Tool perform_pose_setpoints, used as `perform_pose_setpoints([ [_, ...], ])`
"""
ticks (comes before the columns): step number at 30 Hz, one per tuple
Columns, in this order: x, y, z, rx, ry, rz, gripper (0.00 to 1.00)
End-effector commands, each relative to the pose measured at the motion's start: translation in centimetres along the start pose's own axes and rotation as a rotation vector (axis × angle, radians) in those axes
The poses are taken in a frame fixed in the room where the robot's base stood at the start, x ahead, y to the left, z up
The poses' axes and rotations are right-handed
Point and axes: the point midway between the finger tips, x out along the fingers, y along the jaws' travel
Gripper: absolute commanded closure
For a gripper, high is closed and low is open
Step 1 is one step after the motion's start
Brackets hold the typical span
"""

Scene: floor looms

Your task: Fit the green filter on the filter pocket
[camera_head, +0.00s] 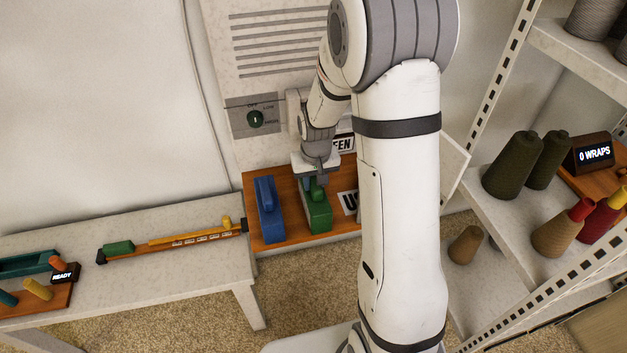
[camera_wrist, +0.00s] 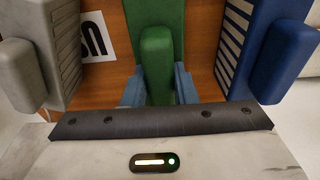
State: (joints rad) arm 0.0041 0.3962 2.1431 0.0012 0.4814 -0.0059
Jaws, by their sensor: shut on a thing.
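The green filter (camera_head: 319,215) is a block with a raised grip on top. It appears to rest on the orange-brown wooden board (camera_head: 290,236), to the right of the blue filter (camera_head: 267,222). My gripper (camera_head: 316,186) points down from above and is shut on the green filter's grip. In the wrist view the two bluish fingers (camera_wrist: 158,86) lie on either side of the green grip (camera_wrist: 158,55). I cannot make out the filter pocket; my arm covers part of the wall unit (camera_head: 275,75) and the board.
In the wrist view a grey slatted block (camera_wrist: 45,55) stands left and the blue filter (camera_wrist: 275,55) right, with gaps beside the green one. A dial (camera_head: 255,119) is on the wall unit. A bench (camera_head: 190,285) is left; a shelf of cones (camera_head: 512,165) is right.

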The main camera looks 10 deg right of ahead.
Motion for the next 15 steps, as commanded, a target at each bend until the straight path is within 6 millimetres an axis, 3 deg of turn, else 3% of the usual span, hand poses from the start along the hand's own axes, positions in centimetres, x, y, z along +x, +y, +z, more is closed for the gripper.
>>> perform_pose_setpoints([
  [6,0.0,0.02,0.0,0.0,0.0,0.0,1.0],
  [15,-0.61,0.03,-0.1,0.001,0.001,0.0,1.0],
])
